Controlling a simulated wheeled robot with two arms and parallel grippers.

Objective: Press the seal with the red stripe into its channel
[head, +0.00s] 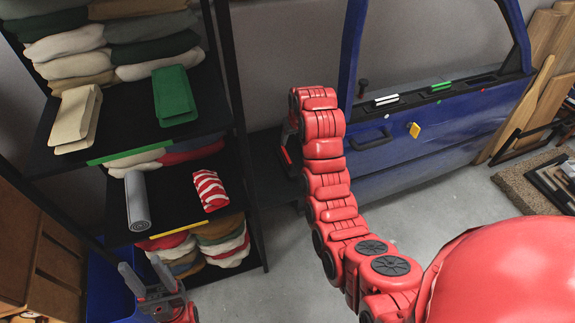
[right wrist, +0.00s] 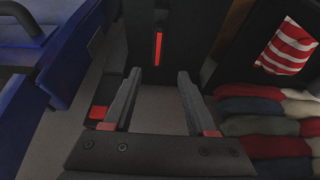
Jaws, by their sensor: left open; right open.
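A red stripe on a dark piece, which looks like the seal (right wrist: 158,48), shows in the right wrist view on a black surface ahead of my right gripper (right wrist: 160,78). That gripper is open and nothing shows between its fingers; the stripe lies beyond the fingertips, apart from them. In the head view my right arm hides most of this area. The blue car door (head: 440,125) stands at the right, with dark recesses along its upper ledge; I cannot tell which is the seal's channel. My left gripper (head: 152,282) is open and empty at the lower left.
A black shelf (head: 85,195) with folded cloths stands at the left. A white-striped piece (head: 387,99) and a green-striped piece (head: 441,86) sit on the door ledge. A yellow tag (head: 414,130) and a black handle (head: 371,141) project from the door. The floor below is clear.

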